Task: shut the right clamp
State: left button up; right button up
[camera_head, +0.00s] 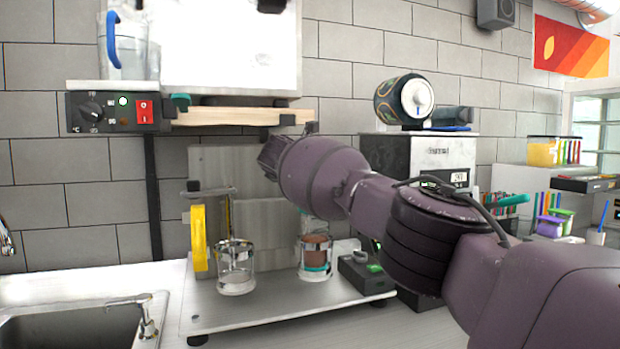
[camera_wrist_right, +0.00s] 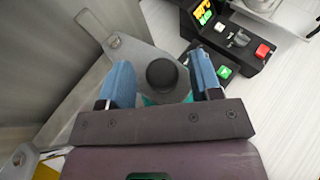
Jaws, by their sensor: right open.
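The sealer stands on a metal base plate (camera_head: 290,300) with a clear cup (camera_head: 236,268) at left and a brown-filled cup (camera_head: 315,256) at right. In the right wrist view, a grey plate (camera_wrist_right: 128,52) with a round black knob (camera_wrist_right: 161,74) appears to be the right clamp; my arm seems to cover it in the head view. My right gripper (camera_wrist_right: 161,62) is open, with its blue fingers on either side of the knob. I cannot tell whether they touch it. Teal shows beneath the knob. My left gripper is not in view.
A control box (camera_head: 362,276) with coloured buttons sits right of the cups. A yellow upright handle (camera_head: 198,238) stands at the left of the sealer. A sink (camera_head: 70,328) is at lower left. A machine with a small display (camera_head: 460,177) stands behind my right arm.

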jog(key=p+v, duration=0.4)
jog(key=v, duration=0.6)
jog(key=shift+s+a, duration=0.2)
jog(key=shift+s, duration=0.15)
jog(key=shift+r, duration=0.15)
